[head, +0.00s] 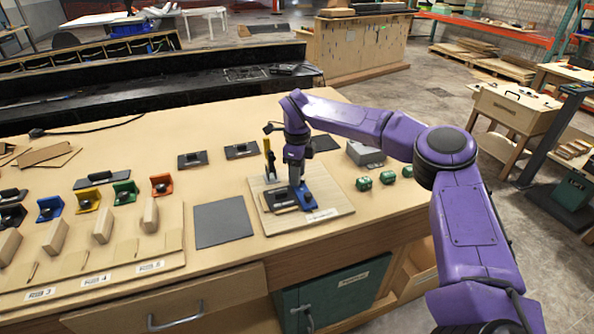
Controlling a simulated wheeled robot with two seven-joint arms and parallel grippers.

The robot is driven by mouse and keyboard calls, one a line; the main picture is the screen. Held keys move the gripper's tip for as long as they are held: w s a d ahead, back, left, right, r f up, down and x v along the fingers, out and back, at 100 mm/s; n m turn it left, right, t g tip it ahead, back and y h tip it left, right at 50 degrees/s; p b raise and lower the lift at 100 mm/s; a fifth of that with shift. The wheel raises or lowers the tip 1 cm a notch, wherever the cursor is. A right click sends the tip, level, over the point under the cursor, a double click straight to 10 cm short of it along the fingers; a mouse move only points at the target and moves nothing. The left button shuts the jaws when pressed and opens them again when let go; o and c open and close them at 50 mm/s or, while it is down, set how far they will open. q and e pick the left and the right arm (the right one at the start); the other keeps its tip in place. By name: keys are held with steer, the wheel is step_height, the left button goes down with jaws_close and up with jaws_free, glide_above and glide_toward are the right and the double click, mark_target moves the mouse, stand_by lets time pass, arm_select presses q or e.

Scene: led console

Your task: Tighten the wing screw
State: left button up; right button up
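My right gripper (295,178) points down over the light wooden board (332,206) in the middle of the bench. Its fingers are at or just above a blue fixture (304,196) on that board. I cannot make out the wing screw; it is too small or hidden by the gripper. Whether the fingers are open or shut does not show. A dark part with a wooden top (280,200) lies left of the blue fixture. My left gripper is not in view.
A dark grey mat (223,222) lies left of the board. Green parts (363,184) and a grey box (365,153) are on the right. Blue, yellow, green and red holders (161,184) with wooden blocks stand at the left. Dark plates (241,150) lie behind.

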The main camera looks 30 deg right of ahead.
steer(key=shift+f, duration=0.15)
steer(key=shift+s+r, duration=0.2)
steer(key=shift+s, duration=0.15)
jaws_close()
